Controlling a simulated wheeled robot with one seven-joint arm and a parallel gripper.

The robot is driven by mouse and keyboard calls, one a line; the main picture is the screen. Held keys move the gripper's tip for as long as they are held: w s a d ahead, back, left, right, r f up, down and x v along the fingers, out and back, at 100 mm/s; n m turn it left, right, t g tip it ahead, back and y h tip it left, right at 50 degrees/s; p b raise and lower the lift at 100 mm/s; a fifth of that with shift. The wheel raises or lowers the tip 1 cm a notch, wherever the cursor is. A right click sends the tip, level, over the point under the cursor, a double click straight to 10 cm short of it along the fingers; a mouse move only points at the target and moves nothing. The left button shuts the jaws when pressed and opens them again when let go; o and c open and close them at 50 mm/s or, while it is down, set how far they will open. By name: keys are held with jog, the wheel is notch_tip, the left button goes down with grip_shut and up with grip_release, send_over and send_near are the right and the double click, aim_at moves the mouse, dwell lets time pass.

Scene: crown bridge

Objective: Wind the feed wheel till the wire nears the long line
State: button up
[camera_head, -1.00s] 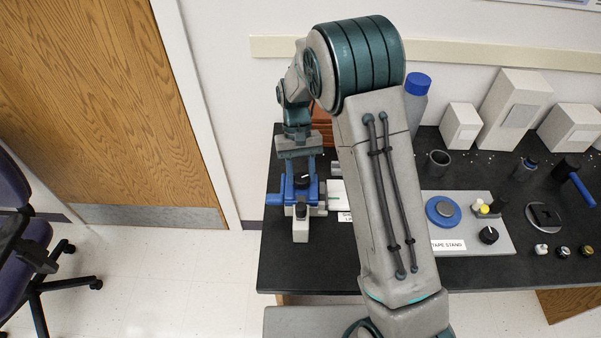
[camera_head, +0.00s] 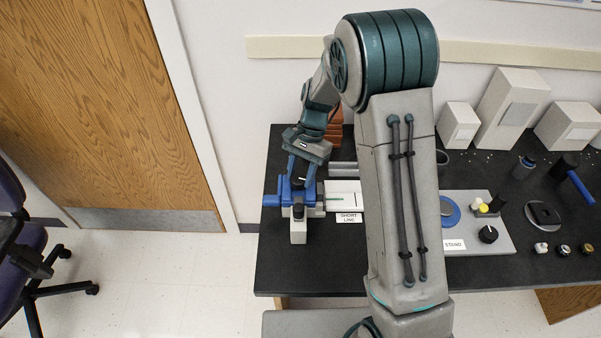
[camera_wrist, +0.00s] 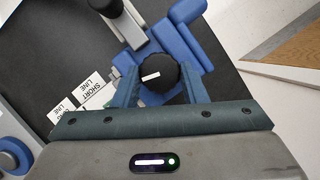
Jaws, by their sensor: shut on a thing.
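The feed wheel is a black knob (camera_wrist: 158,78) with a white mark, on a blue and grey device (camera_head: 270,200) at the table's left end. My gripper (camera_wrist: 160,84) is shut on the wheel, one finger on each side. In the head view my gripper (camera_head: 299,184) is tilted over the device. A thin green wire (camera_head: 336,198) lies on a white plate (camera_head: 343,187) right of the device. The SHORT LINE label (camera_head: 348,217) is in front of the plate. In the wrist view a second label (camera_wrist: 61,112), partly cut off, reads LINE. The long line itself cannot be made out.
My arm hides the middle of the black table (camera_head: 310,270). To the right are a tape stand (camera_head: 512,240), a black-headed hammer (camera_head: 582,188) and several small knobs. Grey blocks (camera_head: 506,110) stand at the back. A chair (camera_head: 30,240) is on the floor at left.

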jog(key=shift+m, duration=0.3)
jog(key=o, duration=1)
jog(key=shift+c, duration=0.2)
jog(key=b+v, duration=0.1)
jog(key=v, duration=1.3)
jog(key=shift+s, duration=0.15)
